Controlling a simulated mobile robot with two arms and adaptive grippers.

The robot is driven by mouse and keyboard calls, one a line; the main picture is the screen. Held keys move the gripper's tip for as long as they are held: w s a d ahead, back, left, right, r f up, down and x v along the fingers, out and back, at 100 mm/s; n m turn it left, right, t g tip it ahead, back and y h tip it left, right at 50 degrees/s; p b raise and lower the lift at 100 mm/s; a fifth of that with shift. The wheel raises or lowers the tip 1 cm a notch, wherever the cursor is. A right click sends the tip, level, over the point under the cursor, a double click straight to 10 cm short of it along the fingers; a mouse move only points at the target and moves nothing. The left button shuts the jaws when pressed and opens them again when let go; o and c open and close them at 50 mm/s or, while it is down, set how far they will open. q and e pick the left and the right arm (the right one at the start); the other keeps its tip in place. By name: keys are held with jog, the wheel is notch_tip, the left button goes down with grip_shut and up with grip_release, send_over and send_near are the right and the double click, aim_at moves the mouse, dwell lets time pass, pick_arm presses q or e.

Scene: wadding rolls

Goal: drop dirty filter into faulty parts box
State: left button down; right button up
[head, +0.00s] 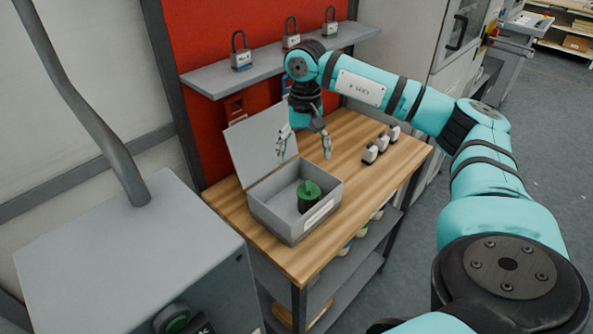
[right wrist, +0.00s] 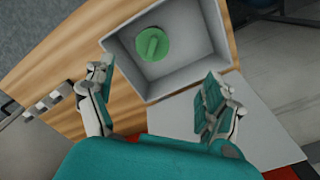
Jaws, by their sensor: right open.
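The faulty parts box (head: 278,223) is a grey open box with its lid raised, standing on the wooden workbench. The dirty filter (head: 309,197), dark with a green top, is inside the box. In the right wrist view the green top of the filter (right wrist: 152,45) shows within the box walls (right wrist: 207,42). My right gripper (head: 305,143) is open and empty, above and behind the box near the raised lid. Its two fingers (right wrist: 158,77) are spread apart and clear of the filter. My left gripper is not in view.
Several small grey-and-black items (head: 381,145) stand on the workbench (head: 355,190) right of the box. A shelf (head: 262,70) with padlocks hangs on the red panel behind. A grey cabinet (head: 120,250) stands at the left front. The bench's right front is clear.

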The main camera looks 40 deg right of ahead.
notch_tip(320, 180, up, 9)
dwell(0.3)
jog(key=shift+r, duration=0.2)
